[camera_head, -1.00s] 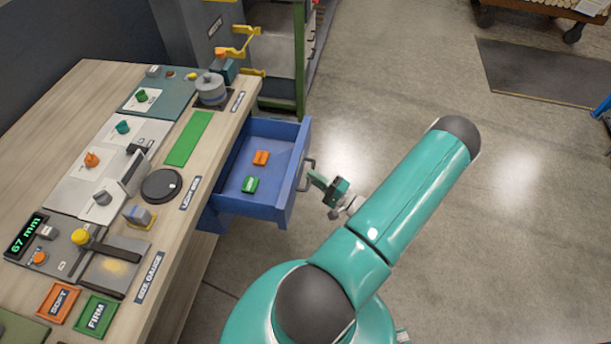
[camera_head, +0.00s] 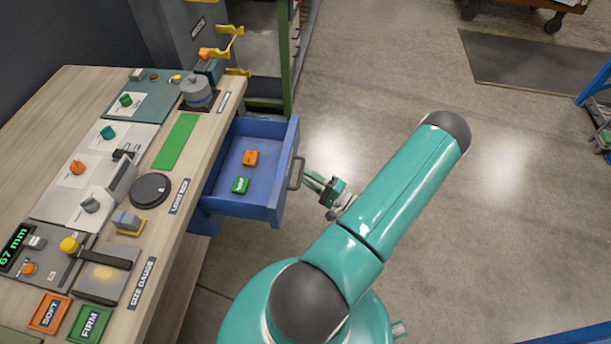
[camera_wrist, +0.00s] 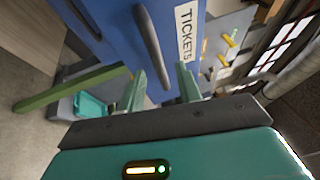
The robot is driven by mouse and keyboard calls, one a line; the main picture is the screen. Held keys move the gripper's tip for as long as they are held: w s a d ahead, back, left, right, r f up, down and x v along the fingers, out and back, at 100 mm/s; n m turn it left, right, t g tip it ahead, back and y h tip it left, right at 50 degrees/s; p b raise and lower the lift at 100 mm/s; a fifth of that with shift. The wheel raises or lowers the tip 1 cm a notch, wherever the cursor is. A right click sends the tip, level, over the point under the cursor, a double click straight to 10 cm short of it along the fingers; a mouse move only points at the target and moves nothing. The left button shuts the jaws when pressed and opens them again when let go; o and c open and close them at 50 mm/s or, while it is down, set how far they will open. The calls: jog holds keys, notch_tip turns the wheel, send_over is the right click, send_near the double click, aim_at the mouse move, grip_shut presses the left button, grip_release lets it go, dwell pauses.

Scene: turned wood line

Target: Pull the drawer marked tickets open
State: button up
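The blue drawer (camera_head: 262,206) stands pulled out from the side of the wooden bench. Its front shows in the wrist view (camera_wrist: 108,30), with a white label reading TICKETS (camera_wrist: 188,32). A dark bar handle (camera_head: 296,173) is on the front; it also shows in the wrist view (camera_wrist: 149,42). My gripper (camera_head: 308,176) is just outside the handle.
The bench top (camera_head: 85,92) carries dials, a display, a green strip (camera_head: 177,141) and trays marked SOFT (camera_head: 50,312) and FIRM (camera_head: 90,322). A green-framed rack stands behind the drawer. The floor to the right (camera_head: 500,220) is clear up to a dark mat (camera_head: 535,68).

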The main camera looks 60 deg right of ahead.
jog(key=s+f, duration=0.2)
jog(key=s, duration=0.9)
jog(key=shift+s+a, duration=0.35)
jog(key=shift+f, duration=0.1)
